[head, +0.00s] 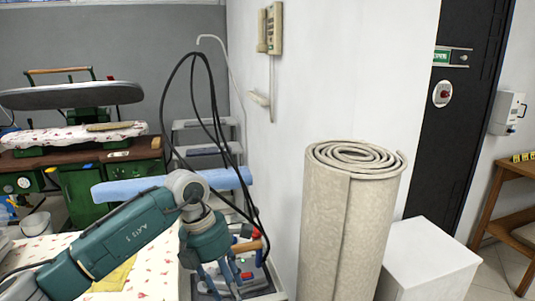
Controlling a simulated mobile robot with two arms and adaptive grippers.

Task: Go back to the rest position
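My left arm comes in from the lower left, teal and grey, and crosses above a padded board with a floral cover (150,285). My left gripper (222,284) points down near the bottom of the head view. Its fingers look spread apart, with nothing seen between them. A wooden-handled iron-like tool (247,246) is just to its right; whether they touch cannot be told. My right arm and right gripper are not in view.
A rolled beige carpet (335,225) stands upright by a white box (425,262) at right. A wooden table (500,200) is far right.

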